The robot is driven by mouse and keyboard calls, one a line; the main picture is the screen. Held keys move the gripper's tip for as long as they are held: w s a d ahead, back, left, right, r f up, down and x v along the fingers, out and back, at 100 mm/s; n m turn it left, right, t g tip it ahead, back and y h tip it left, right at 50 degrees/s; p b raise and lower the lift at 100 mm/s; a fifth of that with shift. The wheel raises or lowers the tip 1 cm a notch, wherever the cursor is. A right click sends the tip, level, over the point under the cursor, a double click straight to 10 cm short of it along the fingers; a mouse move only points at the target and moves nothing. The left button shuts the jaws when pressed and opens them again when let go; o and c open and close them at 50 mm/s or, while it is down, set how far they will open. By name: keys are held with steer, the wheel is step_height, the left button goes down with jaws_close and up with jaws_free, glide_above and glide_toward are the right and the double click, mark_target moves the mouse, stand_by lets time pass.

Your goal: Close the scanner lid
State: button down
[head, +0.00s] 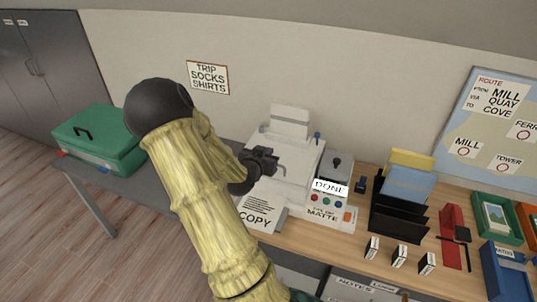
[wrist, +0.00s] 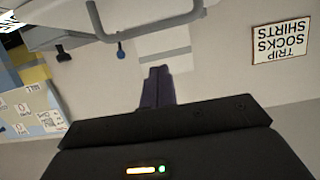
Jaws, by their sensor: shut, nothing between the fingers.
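The white scanner (head: 308,152) stands on the desk against the wall in the head view. Its pale top looks like the lid, but I cannot tell how far open it is. In the wrist view a grey bar handle (wrist: 150,36) crosses the top, with a blue knob (wrist: 121,51) beside it. My gripper (head: 274,163) is over the front left part of the scanner, close to the handle. Its dark fingers (wrist: 158,72) are together and empty, a little apart from the bar in the wrist picture. My arm hides the scanner's left side.
A control panel with coloured buttons (head: 328,203) and a "DONE" label is right of the scanner. A "COPY" sheet (head: 258,213) lies in front. A black file rack (head: 395,215) stands further right. A green case (head: 98,138) is at the left. The wall is close behind.

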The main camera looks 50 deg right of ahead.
steer(key=v, duration=0.7)
steer(key=shift+s+a+f+b, duration=0.15)
steer(key=shift+s+a+b, duration=0.05)
steer(key=shift+s+b, duration=0.1)
steer(key=w+a+f+n+t+y+p, duration=0.1)
steer(key=w+a+n+y, duration=0.15)
steer(key=a+y, duration=0.4)
steer(key=w+a+f+n+y+p, duration=0.1)
steer(key=w+a+n+y, duration=0.15)
steer(key=a, duration=0.75)
steer(key=s+a+r+n+g+y+p, duration=0.1)
steer(key=s+a+r+n+y, duration=0.1)
steer(key=a, duration=0.5)
steer(key=s+a+r+n+g+y+p, duration=0.1)
steer(key=s+a+r+n+g+y, duration=0.1)
steer(key=s+a+n, duration=0.5)
steer(key=shift+v, duration=0.9)
